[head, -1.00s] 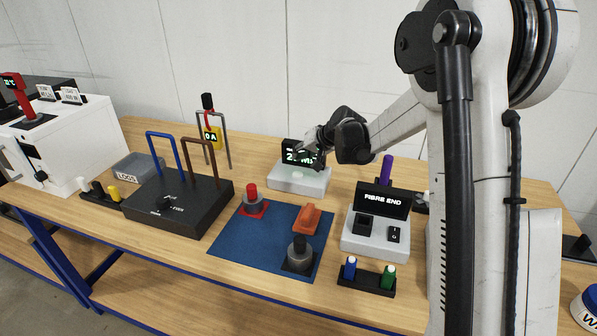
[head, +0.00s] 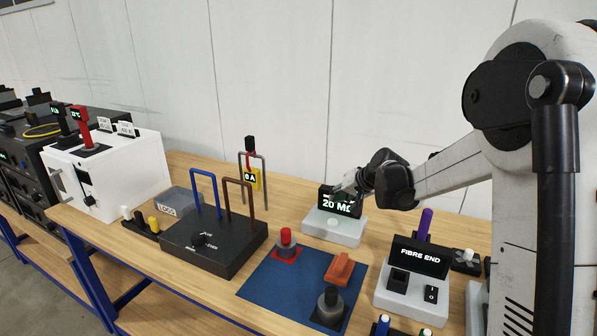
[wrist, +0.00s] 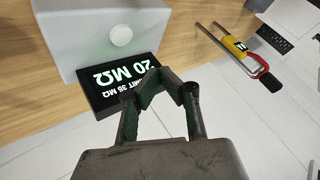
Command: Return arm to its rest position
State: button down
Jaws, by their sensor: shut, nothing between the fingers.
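My gripper (head: 348,188) is at the upper right of a pale grey meter (head: 330,230) with a black display (head: 340,203) reading 20 MΩ. In the wrist view my gripper (wrist: 162,88) is shut with nothing held. Its fingertips overlap the lower right edge of the display (wrist: 118,85), which also shows a limit of 35 MΩ. I cannot tell whether they touch it. My arm reaches in from the right of the head view.
A black box (head: 215,245) with blue and brown handles, a blue mat (head: 290,290) with red and black plungers, and a FIBRE END unit (head: 410,285) stand nearby on the wooden bench. A yellow clamp meter (head: 254,179) stands behind. The white wall (head: 300,90) rises close behind.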

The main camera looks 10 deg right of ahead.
jog(key=s+a+r+n+h+b, duration=0.1)
jog(key=s+r, duration=0.4)
jog(key=s, duration=0.5)
jog(key=s+a+r+h, duration=0.1)
jog(key=s+r, duration=0.3)
jog(key=s, duration=0.7)
jog(key=s+d+f+h+b, duration=0.1)
jog(key=s+f, duration=0.1)
jog(key=s, duration=0.9)
jog(key=s+d+f+n+h, duration=0.1)
jog(key=s+f+h, duration=0.1)
jog(key=s, duration=0.9)
jog(key=shift+f+b, duration=0.25)
jog(key=shift+b, duration=0.1)
